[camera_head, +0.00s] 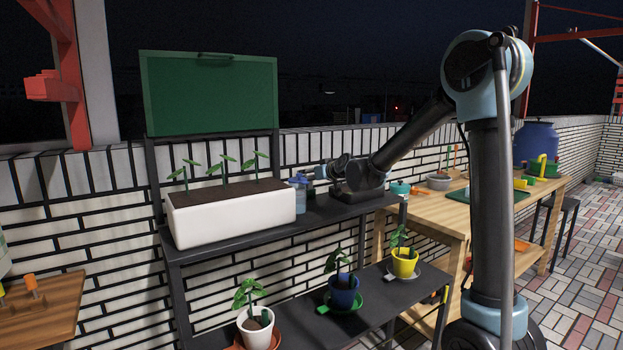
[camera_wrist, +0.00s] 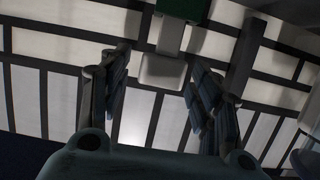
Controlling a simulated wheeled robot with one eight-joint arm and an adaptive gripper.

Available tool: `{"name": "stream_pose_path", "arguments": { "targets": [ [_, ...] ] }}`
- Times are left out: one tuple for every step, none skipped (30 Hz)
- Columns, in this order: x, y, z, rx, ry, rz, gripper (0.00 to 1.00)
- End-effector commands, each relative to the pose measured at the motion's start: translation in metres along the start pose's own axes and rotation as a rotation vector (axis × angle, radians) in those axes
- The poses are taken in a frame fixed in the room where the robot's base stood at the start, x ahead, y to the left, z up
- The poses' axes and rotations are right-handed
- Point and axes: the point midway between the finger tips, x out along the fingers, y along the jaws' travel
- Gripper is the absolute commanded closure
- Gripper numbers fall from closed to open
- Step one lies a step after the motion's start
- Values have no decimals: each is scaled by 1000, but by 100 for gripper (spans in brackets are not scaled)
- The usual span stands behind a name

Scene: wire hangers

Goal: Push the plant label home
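I cannot make out a plant label for certain in either view. A white planter box (camera_head: 232,218) with dark soil and several seedlings (camera_head: 222,169) stands on the upper shelf in the head view. My gripper (camera_head: 322,172) is small there, to the right of the planter and above the shelf. In the wrist view my gripper (camera_wrist: 158,92) has its two fingers spread apart with nothing held between them. A pale grey block (camera_wrist: 162,70) with a grey stem and a green part above it shows beyond the fingers; I cannot tell what it is.
A blue bottle (camera_head: 300,196) stands beside the planter, near my gripper. A green board (camera_head: 209,93) rises behind. White, blue and yellow pots (camera_head: 404,264) with plants stand on the lower shelf (camera_head: 290,328). A wooden table (camera_head: 470,213) with several items is at the right.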

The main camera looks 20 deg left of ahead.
Motion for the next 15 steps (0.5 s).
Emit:
{"name": "stream_pose_path", "arguments": {
  "targets": [
    [0,0,0,0,0,0,42],
    [0,0,0,0,0,0,42],
    [0,0,0,0,0,0,42],
    [0,0,0,0,0,0,42],
    [0,0,0,0,0,0,42],
    [0,0,0,0,0,0,42],
    [0,0,0,0,0,0,42],
    [-1,0,0,0,0,0,42],
    [-2,0,0,0,0,0,42],
    [-3,0,0,0,0,0,42],
    [-4,0,0,0,0,0,42],
    [-7,0,0,1,0,0,42],
    [-10,0,0,1,0,0,42],
    [-13,0,0,1,0,0,42],
    [-18,0,0,2,0,0,42]
  ]
}}
